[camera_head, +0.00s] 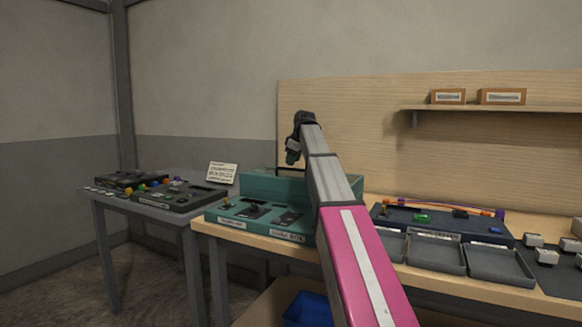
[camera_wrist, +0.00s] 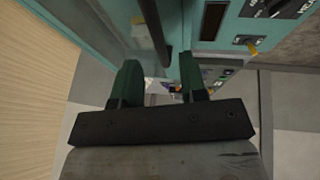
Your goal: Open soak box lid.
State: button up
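The teal soak box (camera_head: 262,232) sits on the left end of the wooden workbench, with a control panel and label on its front. A taller teal section (camera_head: 262,187) rises behind the panel; I cannot tell whether it is the lid. My gripper (camera_head: 292,158) is just above this section. In the wrist view my gripper (camera_wrist: 161,62) has its two green fingers apart, with nothing clamped. A dark bar (camera_wrist: 154,25), apparently a handle, runs down to between the fingertips; contact cannot be told. The teal panel (camera_wrist: 222,60) shows at right. My arm hides the box's right part.
A grey table (camera_head: 190,222) with dark consoles (camera_head: 180,197) and a white sign (camera_head: 222,172) stands at left. Grey trays (camera_head: 435,252) and a dark console (camera_head: 440,222) are on the bench at right. A shelf (camera_head: 500,108) holds two small boxes. A blue bin (camera_head: 305,310) is below.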

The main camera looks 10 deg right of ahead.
aim_at(301, 177)
jog(key=shift+x, duration=1.65)
grip_shut()
jog(key=shift+w+r, duration=0.1)
